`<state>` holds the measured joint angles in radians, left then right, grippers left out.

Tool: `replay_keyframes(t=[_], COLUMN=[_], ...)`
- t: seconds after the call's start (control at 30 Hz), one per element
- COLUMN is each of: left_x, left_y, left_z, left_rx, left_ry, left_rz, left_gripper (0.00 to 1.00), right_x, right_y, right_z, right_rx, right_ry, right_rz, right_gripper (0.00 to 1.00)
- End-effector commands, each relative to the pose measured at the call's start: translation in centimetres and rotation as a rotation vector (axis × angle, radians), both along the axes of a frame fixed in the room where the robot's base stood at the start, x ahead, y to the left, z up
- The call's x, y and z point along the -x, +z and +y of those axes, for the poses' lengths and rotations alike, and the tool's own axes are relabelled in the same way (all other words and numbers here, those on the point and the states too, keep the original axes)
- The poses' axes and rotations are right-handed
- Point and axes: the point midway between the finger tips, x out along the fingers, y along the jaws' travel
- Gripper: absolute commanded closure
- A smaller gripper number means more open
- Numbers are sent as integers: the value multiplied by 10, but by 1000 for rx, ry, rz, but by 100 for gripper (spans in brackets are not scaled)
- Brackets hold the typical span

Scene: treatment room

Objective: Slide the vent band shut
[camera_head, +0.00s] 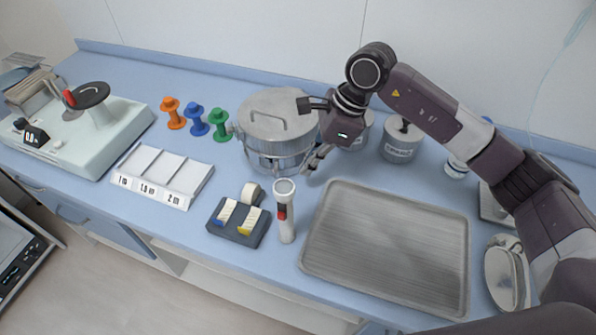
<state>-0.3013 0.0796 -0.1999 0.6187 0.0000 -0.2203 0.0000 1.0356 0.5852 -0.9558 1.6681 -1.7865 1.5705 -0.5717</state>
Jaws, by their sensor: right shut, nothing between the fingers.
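A round metal drum (279,121) with a lid and a bar handle stands at the back middle of the counter. A band (272,160) runs around its side below the lid. I cannot make out the vent holes or whether the band covers them. My right gripper (312,162) is at the drum's right side, its fingers pointing down and left close to the wall. It is shut and holds nothing; I cannot tell whether it touches the band. The gripper and wrist hide part of the drum's right side. My left gripper is not in view.
A large metal tray (388,247) lies in front on the right, beside an upright torch-like tube (285,214). A dark block with strips (238,224) is left of that. Orange, blue and green spools (197,119) stand left of the drum. Canisters (402,143) stand behind right.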

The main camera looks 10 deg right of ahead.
Motion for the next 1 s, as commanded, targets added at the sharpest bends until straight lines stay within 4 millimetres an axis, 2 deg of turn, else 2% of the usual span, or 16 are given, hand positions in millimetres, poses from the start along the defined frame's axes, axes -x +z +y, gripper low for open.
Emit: replay_keyframes(t=[0.03, 0.2, 0.4, 0.6, 1.0], left_x=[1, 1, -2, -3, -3], left_y=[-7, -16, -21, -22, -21], left_z=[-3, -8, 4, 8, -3], left_rx=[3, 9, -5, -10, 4], left_ry=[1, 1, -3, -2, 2], left_rz=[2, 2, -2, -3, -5], left_gripper=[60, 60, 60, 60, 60], right_x=[-2, 0, 3, 4, 4], right_y=[13, 48, 74, 83, 82], right_z=[-5, -19, -29, -32, -32], right_rx=[-2, -1, 0, -1, -1], right_ry=[-2, -2, -3, -2, -2], right_rz=[-12, -11, -7, -5, -5], right_gripper=[100, 100, 100, 100, 100])
